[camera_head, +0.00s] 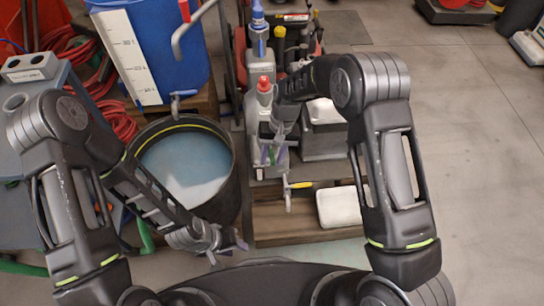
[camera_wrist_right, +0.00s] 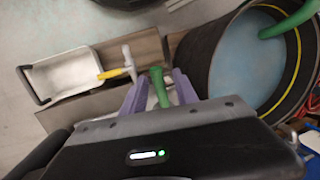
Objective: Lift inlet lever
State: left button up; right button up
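A green lever (camera_wrist_right: 158,88) stands between the purple fingertips of my right gripper (camera_wrist_right: 157,94) in the right wrist view. The fingers are apart, with small gaps beside the lever. In the head view my right gripper (camera_head: 268,156) points down at the front of a grey unit with a red top (camera_head: 264,95). A valve with a yellow lever (camera_head: 301,185) sits lower and to the right; its yellow lever also shows in the wrist view (camera_wrist_right: 111,73). I cannot tell which lever is the inlet one. My left gripper (camera_head: 227,251) is open and empty, low in front of the black tub.
The black tub (camera_head: 233,165) holds bluish water. A blue barrel (camera_head: 185,50) with a white scale stands behind it. A white tray (camera_head: 339,206) lies on the right of the wooden base (camera_head: 268,226). The floor at right (camera_head: 480,150) is clear.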

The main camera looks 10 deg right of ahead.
jog(key=shift+r, duration=0.1)
jog(key=v, duration=0.7)
jog(key=shift+r+p, duration=0.3)
jog(key=shift+p, duration=0.15)
